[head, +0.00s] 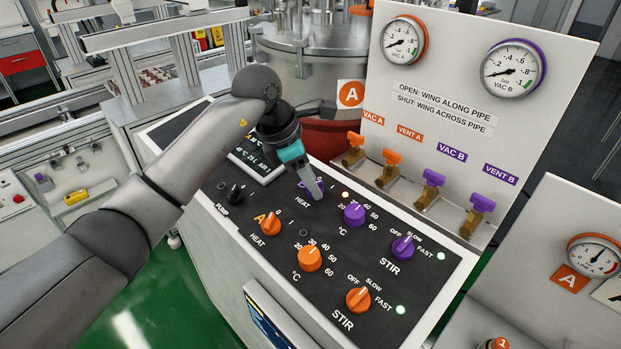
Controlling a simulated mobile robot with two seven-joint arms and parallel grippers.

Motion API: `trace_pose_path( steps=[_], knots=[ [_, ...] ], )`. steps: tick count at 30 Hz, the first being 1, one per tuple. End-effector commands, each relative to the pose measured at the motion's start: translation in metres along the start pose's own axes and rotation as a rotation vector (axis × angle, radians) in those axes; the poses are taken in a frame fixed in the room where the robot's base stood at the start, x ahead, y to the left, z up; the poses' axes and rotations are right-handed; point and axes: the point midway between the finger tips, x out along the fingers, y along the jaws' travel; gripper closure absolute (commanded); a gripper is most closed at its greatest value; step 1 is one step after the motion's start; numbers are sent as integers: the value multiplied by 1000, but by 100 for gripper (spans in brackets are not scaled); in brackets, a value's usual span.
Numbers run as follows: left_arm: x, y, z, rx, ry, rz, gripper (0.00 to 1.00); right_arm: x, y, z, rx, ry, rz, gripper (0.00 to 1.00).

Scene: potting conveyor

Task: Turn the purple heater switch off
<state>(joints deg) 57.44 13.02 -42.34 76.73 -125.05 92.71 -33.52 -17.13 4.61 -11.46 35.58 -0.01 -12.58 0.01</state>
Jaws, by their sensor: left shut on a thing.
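The purple heater switch (319,187) is on the sloping black control panel (212,189), in the back row beside its HEAT label. My left gripper (315,191) reaches down onto it from above and is shut on it. The fingers hide most of the knob, so I cannot tell which way it points. A small lamp (345,195) just right of the switch looks lit. My right gripper is not in view.
Close by are the purple °C knob (354,214), purple STIR knob (402,247), orange HEAT switch (271,225), orange °C knob (310,258) and orange STIR knob (358,299). Behind stands an upright board with gauges and several valves, including an orange-winged one (389,168).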

Motion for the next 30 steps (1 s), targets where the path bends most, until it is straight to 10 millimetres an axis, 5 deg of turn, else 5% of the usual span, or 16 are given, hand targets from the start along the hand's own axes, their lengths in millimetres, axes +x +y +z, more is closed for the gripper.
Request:
trace_pose_path(
  steps=[7, 20, 30],
  knots=[
    [0, 0, 0, 0, 0, 0, 100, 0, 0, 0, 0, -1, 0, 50],
    [-1, 0, 0, -48, -1, 14, 100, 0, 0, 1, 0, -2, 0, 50],
    [0, -1, -1, -278, 1, 74, 100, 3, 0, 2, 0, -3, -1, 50]
  ],
)
